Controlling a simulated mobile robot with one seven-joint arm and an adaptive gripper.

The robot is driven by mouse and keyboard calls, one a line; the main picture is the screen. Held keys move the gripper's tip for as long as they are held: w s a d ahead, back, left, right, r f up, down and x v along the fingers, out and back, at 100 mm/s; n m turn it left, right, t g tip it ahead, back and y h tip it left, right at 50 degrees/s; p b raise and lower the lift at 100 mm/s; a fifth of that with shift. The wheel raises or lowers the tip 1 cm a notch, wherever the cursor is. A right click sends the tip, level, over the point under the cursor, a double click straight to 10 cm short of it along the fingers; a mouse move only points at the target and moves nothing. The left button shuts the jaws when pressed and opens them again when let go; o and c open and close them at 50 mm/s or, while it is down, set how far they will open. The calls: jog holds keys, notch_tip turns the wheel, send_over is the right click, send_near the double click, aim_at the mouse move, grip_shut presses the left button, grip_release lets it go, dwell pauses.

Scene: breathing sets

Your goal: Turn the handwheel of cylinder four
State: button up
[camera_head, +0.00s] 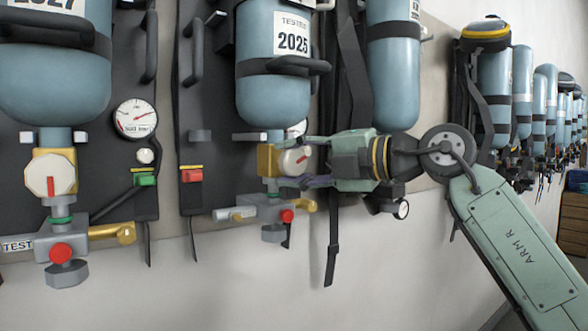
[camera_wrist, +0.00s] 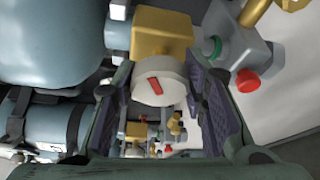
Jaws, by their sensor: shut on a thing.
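The cylinder (camera_head: 268,95) with the 2025 tag hangs upright on its backplate in the head view; no number four shows on it. Its off-white handwheel (camera_head: 292,163) with a red mark sits on a yellow valve block (camera_head: 265,160). My gripper (camera_head: 288,161) comes from the right, one finger above and one below the handwheel, shut on it. In the wrist view the handwheel (camera_wrist: 158,88) lies between the two dark finger pads, its red mark tilted. The valve block (camera_wrist: 163,32) is behind it.
A second set at left has its own handwheel (camera_head: 50,174) and pressure gauge (camera_head: 135,118). Another cylinder (camera_head: 394,80) hangs just above my wrist. A red-knobbed fitting (camera_head: 287,216) and a strap (camera_head: 333,240) hang below my gripper. More sets line the wall rightwards.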

jog(key=m+y+b, duration=0.1)
jog(key=m, duration=0.2)
jog(key=m+t+b, duration=0.1)
jog(key=m, duration=0.2)
jog(key=shift+f+y+b, duration=0.2)
jog(key=shift+y+b, duration=0.2)
jog(key=m+t, duration=0.1)
jog(key=m, duration=0.2)
jog(key=m+t, duration=0.2)
jog(key=m, duration=0.1)
jog(key=shift+r+m+b, duration=0.15)
jog(key=shift+m+b, duration=0.15)
jog(key=shift+b, duration=0.05)
jog(key=m+t+p, duration=0.1)
jog(key=m, duration=0.2)
jog(key=shift+r+m+t, duration=0.1)
jog(key=shift+m+t, duration=0.3)
jog(key=m+t+h+p, duration=0.1)
jog(key=m, duration=0.1)
jog(key=m+t+h+p, duration=0.1)
jog(key=m, duration=0.2)
jog(key=shift+r, duration=0.1)
jog(key=shift+m+t+h+p, duration=0.6)
jog(key=shift+m+h+p, duration=0.3)
jog(key=shift+m, duration=1)
jog(key=shift+m+t+h+p, duration=0.65)
jog(key=shift+m+p, duration=0.45)
jog(key=shift+m, duration=0.8)
jog(key=shift+h, duration=0.25)
